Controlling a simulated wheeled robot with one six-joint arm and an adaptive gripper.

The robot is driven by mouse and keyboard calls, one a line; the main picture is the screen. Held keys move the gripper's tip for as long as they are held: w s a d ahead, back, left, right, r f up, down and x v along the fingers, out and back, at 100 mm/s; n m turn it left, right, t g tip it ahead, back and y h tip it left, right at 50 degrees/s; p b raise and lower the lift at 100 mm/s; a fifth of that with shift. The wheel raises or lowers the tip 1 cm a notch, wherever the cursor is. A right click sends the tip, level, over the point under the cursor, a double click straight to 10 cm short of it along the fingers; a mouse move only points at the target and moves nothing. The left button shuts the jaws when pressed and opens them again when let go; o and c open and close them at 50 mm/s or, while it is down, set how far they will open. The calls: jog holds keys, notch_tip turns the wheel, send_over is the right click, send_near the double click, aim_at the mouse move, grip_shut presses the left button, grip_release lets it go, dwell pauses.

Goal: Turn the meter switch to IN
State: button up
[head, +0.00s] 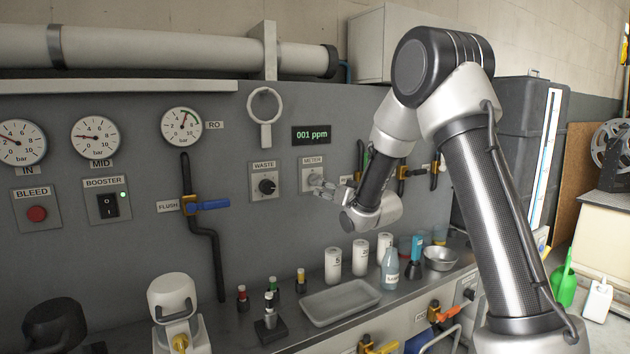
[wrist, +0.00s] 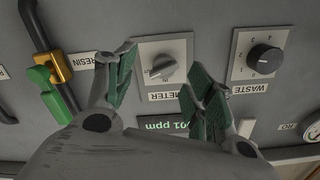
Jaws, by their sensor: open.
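The meter switch is a grey round knob (wrist: 163,67) on a pale plate (wrist: 186,47), labelled METER, shown upside down in the wrist view. Its raised grip looks tilted, but I cannot tell which mark it points at. In the head view the meter plate (head: 306,170) sits below the 001 ppm display (head: 311,135), and the gripper partly hides the knob. My gripper (wrist: 160,70) is open, with green-padded fingers on either side of the knob in the wrist view. It holds nothing, and I see no clear contact. In the head view my gripper (head: 325,189) is close to the panel.
The black WASTE knob (wrist: 264,57) is beside the meter plate, near one finger. A green-handled RESIN valve (wrist: 48,92) is on the other side. Below, the bench holds white bottles (head: 333,265), a grey tray (head: 341,302) and a metal bowl (head: 440,259).

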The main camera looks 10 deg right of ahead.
aim_at(317, 179)
jog(key=shift+t+y, duration=0.3)
jog(key=shift+t, duration=0.1)
jog(key=x, duration=0.2)
jog(key=r+x, duration=0.1)
jog(key=x, duration=0.4)
jog(key=shift+w+a+r, duration=0.2)
jog(key=shift+w+r, duration=0.05)
jog(key=shift+r, duration=0.05)
jog(key=shift+c, duration=0.4)
